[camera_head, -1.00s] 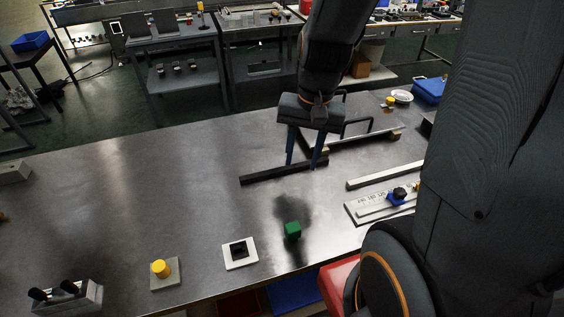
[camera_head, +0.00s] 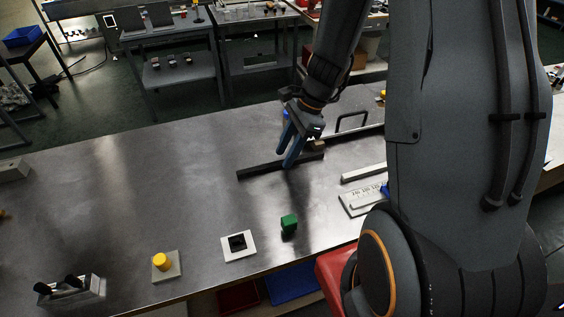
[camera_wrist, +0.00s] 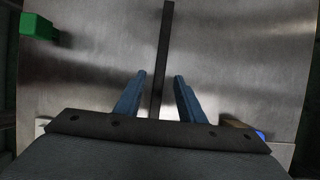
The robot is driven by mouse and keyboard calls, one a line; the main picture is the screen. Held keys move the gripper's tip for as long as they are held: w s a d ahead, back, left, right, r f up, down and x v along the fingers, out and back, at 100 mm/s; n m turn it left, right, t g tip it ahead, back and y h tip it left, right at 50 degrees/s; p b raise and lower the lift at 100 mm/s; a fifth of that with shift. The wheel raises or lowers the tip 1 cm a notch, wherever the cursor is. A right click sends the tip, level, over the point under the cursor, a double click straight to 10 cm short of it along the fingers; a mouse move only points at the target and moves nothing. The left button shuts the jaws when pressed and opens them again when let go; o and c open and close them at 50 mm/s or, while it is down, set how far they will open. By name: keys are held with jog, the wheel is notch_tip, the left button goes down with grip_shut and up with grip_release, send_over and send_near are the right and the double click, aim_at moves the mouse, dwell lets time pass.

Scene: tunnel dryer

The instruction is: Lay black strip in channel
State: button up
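Whether the fingertips reach down to the strip's level is unclear. A long pale bar (camera_head: 362,173) lies to the right, partly hidden by my arm; I cannot tell whether it is the channel.
A green block (camera_head: 289,223), a white plate with a black square (camera_head: 239,246) and a yellow knob on a base (camera_head: 162,262) stand near the front edge. A scale plate (camera_head: 358,204) and a black handle (camera_head: 352,121) are to the right. The table's left middle is clear.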

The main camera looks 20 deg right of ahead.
jog(key=shift+x, duration=0.85)
grip_shut()
notch_tip(320, 180, up, 10)
jog(key=b, duration=0.1)
jog(key=w+f+n+g+h, duration=0.2)
jog(key=w+n+g+h, duration=0.1)
jog(key=w+n, duration=0.9)
jog(key=n+g, duration=0.1)
jog(key=n, duration=0.1)
jog(key=shift+w+n+b, duration=0.25)
jog(key=shift+n+b, duration=0.05)
jog(key=shift+b, duration=0.1)
